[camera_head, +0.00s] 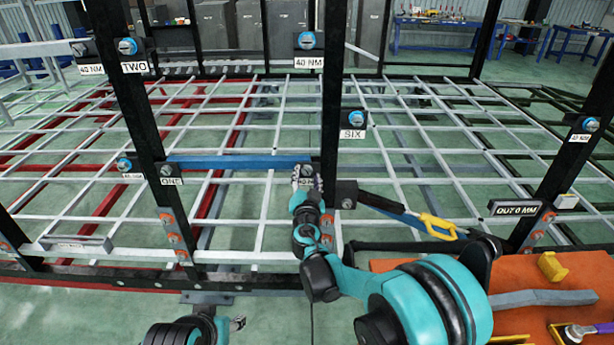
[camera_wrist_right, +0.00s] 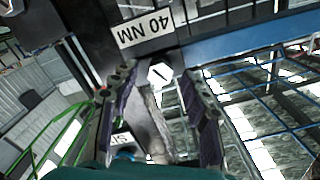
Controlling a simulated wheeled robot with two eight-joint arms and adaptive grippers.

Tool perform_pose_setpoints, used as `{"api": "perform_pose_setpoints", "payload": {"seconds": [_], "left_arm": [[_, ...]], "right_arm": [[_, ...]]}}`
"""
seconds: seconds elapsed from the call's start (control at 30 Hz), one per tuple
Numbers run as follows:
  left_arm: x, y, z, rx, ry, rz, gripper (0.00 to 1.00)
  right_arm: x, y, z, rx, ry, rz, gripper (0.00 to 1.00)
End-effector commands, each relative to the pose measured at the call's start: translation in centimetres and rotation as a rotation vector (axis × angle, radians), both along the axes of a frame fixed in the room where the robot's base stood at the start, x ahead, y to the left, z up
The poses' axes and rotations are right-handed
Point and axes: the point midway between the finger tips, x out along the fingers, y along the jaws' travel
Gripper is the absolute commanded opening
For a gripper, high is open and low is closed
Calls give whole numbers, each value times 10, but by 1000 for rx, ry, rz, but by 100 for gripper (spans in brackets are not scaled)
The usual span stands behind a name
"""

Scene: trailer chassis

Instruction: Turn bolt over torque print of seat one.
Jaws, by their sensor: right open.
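A grey hex bolt head (camera_head: 307,170) sits at the right end of a blue bar (camera_head: 235,163) on the middle post. It shows close up in the right wrist view as a hexagon with a dark line across it (camera_wrist_right: 160,73), beside a "40 NM" print (camera_wrist_right: 146,28). The bar's left end has another bolt (camera_head: 166,170) over the label "ONE" (camera_head: 172,181). My right gripper (camera_head: 306,180) is just below the right-end bolt; its fingers (camera_wrist_right: 158,100) are open, one on each side of the bolt in view. Contact cannot be told. My left gripper (camera_head: 238,323) is low, partly hidden.
Blue-ringed bolts stand over labels "TWO" (camera_head: 134,67), "SIX" (camera_head: 352,134) and other "40 NM" prints. A dark bar with a yellow-handled tool (camera_head: 438,226) lies right of my right gripper. An orange worktop (camera_head: 400,266) with tools is at the lower right.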

Motion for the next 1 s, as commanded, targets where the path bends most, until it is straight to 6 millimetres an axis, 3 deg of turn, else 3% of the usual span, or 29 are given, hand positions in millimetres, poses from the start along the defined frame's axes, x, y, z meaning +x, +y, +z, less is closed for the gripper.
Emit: {"api": "perform_pose_setpoints", "payload": {"seconds": [0.3, 0.5, 0.7, 1.0], "left_arm": [[0, 0, 0, 0, 0, 0, 50], [0, 0, 0, 0, 0, 0, 50], [0, 0, 0, 0, 0, 0, 50], [0, 0, 0, 0, 0, 0, 50]], "right_arm": [[-68, 0, 0, 0, 0, 1, 47], [-101, 0, 0, 0, 0, 1, 47], [-111, 0, 0, 0, 0, 0, 47], [-111, 0, 0, 0, 0, 0, 47]]}}
